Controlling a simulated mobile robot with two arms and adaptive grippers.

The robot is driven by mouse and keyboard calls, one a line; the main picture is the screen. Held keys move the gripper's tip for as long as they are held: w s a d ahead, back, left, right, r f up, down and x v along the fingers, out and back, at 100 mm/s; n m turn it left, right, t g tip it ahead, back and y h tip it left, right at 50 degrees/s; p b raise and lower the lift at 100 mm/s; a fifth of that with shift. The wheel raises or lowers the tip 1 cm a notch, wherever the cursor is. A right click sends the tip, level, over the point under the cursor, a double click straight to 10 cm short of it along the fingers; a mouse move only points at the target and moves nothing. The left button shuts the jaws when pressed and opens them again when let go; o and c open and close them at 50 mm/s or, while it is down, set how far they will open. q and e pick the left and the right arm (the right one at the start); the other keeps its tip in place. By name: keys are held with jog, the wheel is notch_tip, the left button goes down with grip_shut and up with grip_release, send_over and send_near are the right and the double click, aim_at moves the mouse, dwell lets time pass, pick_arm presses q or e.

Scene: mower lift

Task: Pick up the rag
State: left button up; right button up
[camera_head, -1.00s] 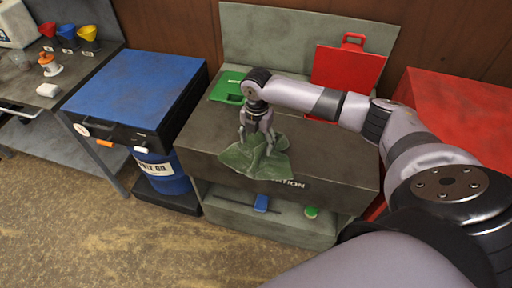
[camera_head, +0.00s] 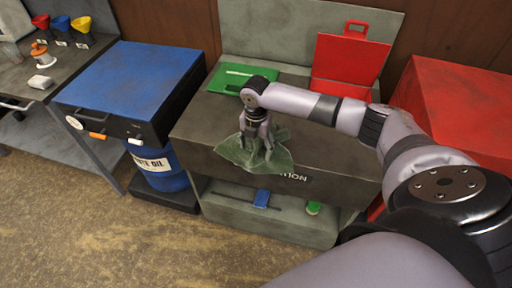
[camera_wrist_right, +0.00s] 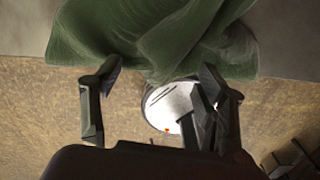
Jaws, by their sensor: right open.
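The green rag (camera_head: 232,152) lies crumpled over the front edge of a dark grey workbench, with part of it hanging down the front face. My right gripper (camera_head: 259,152) points down at the rag in the head view, its fingers overlapping the cloth. In the right wrist view the rag (camera_wrist_right: 150,35) fills the top, just beyond the spread fingers (camera_wrist_right: 155,88). The right gripper is open and no cloth is clamped in it. Whether the fingertips touch the cloth is hard to tell. My left gripper is not in view.
The workbench (camera_head: 190,135) has a green case (camera_head: 228,78) and an open red case (camera_head: 347,65) on top. A blue-topped cabinet (camera_head: 135,80) stands left, a red one (camera_head: 460,110) right.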

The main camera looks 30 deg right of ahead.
jog(key=shift+f, duration=0.1)
jog(key=shift+f, duration=0.75)
jog(key=shift+c, duration=0.3)
jog(key=shift+s+a+f, duration=0.1)
jog(key=shift+s+f, duration=0.05)
jog(key=shift+s, duration=0.2)
grip_shut()
dwell(0.6)
notch_tip(320, 180, up, 12)
jog(key=p, duration=1.1)
jog(key=shift+w, duration=0.3)
jog(key=shift+r, duration=0.2)
